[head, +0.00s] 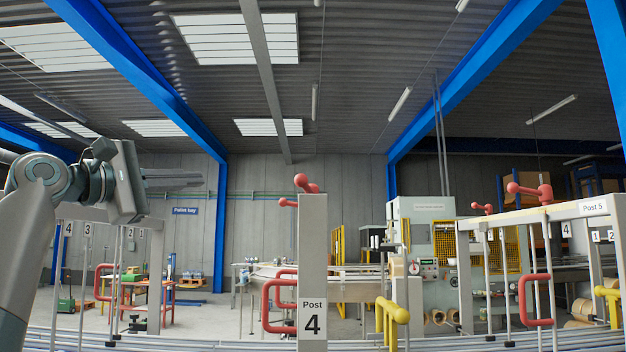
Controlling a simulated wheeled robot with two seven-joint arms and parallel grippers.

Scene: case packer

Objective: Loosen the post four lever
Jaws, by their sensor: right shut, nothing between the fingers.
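The post labelled Post 4 (312,250) stands upright in the middle of the head view. A red lever (306,184) with round knobs sits at its top, and another red knob (288,202) sticks out from its left side.
Red handles (268,308) stick out left of the post, and a yellow handle (392,318) is at its right. Post 5 (592,208), with a red lever (532,190), stands at the right. Rails (160,344) run along the bottom.

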